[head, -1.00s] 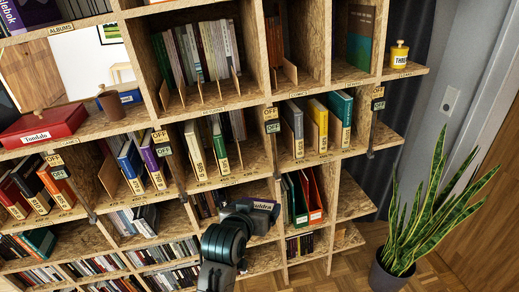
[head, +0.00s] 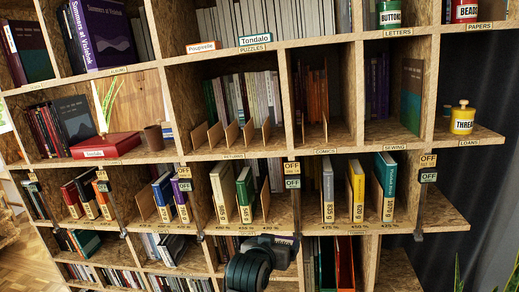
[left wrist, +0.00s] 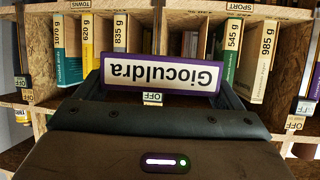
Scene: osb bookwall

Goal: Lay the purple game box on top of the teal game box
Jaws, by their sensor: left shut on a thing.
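My left gripper (head: 272,248) is low in the middle of the head view, in front of the bookwall. It is shut on the purple game box (left wrist: 158,94), whose white label reads "Gioculdra" upside down in the left wrist view. In the head view that box is almost wholly hidden by the gripper. A flat box with a teal front edge labelled "Tondalo" (head: 255,40) lies on the upper shelf above the "PUZZLES" tag; it looks like the teal game box, and its top is hard to see. My right gripper is in neither view.
A flat box labelled "Pouypette" (head: 201,47) lies left of the teal-edged one, on the same shelf. A green tin (head: 390,15) stands to the right. Upright boards (head: 301,100) divide the bays.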

